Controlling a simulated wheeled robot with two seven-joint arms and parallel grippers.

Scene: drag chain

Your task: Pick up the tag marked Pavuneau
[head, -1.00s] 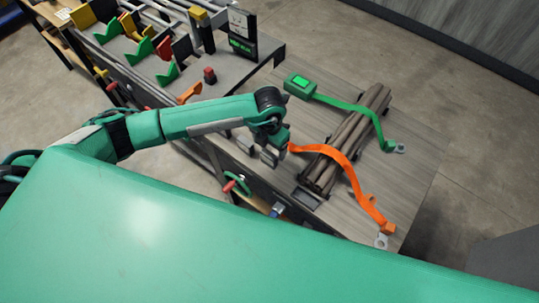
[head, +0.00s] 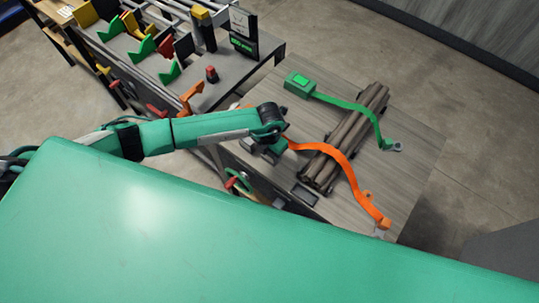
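No tag with the name Pavuneau can be read in the head view. A small dark rectangular piece (head: 304,195) lies near the table's front edge, left of the bundle's near end; I cannot tell whether it is a tag. My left gripper (head: 261,150) is low over the table's left part, beside the inner end of the orange strap (head: 343,164). My wrist partly hides its fingers, so I cannot tell whether they are open or whether they touch anything. My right gripper is out of view.
A bundle of dark rods (head: 347,140) lies on the wooden table (head: 405,180), with the orange strap across it. A green strap (head: 350,106) with a green box (head: 300,84) lies behind. A grey bench (head: 222,92) with coloured brackets stands at upper left.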

